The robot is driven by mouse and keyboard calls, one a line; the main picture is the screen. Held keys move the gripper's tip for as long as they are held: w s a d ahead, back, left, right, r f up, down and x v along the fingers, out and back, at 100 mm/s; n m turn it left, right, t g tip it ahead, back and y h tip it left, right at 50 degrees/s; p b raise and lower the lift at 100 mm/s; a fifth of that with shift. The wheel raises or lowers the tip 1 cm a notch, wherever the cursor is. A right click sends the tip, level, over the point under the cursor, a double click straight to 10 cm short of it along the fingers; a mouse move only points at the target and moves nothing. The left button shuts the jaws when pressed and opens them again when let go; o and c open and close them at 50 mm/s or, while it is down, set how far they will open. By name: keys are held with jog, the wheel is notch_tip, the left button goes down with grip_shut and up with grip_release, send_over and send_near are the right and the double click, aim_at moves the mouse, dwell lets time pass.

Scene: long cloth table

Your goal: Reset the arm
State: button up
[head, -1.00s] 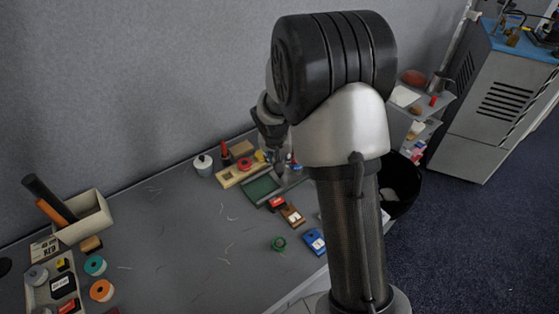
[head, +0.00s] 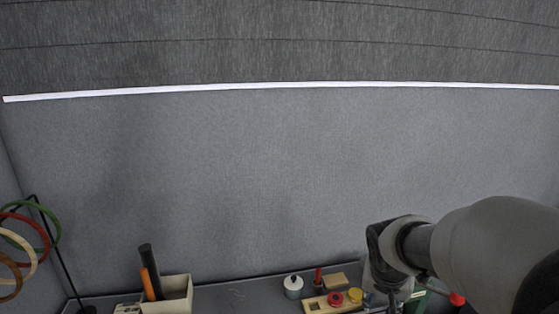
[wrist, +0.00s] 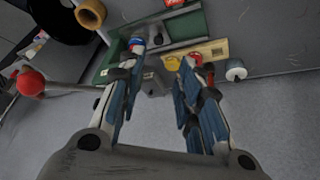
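My gripper (wrist: 155,75) shows in the wrist view with its two blue-padded fingers apart. No object is visibly held between them. Beyond the fingers lie a green tray (wrist: 111,55) and a wooden board (wrist: 214,49) with yellow and red round pieces. In the head view my arm reaches in from the lower right. My gripper (head: 392,298) points down near the back of the table, beside the wooden board (head: 318,306); its fingertips are hard to make out there.
A white pot with a dark knob (head: 293,286) stands left of the board. A cream box (head: 178,294) stands farther left, by black and orange tubes. Coloured rings (head: 30,240) hang on a black stand at far left. A grey wall panel (head: 240,180) rises behind the table.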

jog(key=s+a+r+n, duration=0.1)
jog(key=s+a+r, duration=0.1)
jog(key=s, duration=0.5)
jog(key=s+a+r+n+y, duration=0.1)
jog(key=s+a+r+n, duration=0.1)
jog(key=s, duration=0.6)
jog(key=s+a+r+n+y, duration=0.1)
jog(key=s+a+r, duration=0.1)
jog(key=s+a, duration=0.2)
jog(key=s, duration=0.3)
jog(key=shift+s+a+r+n+t, duration=0.15)
jog(key=shift+a+n+t, duration=0.15)
jog(key=shift+n, duration=0.1)
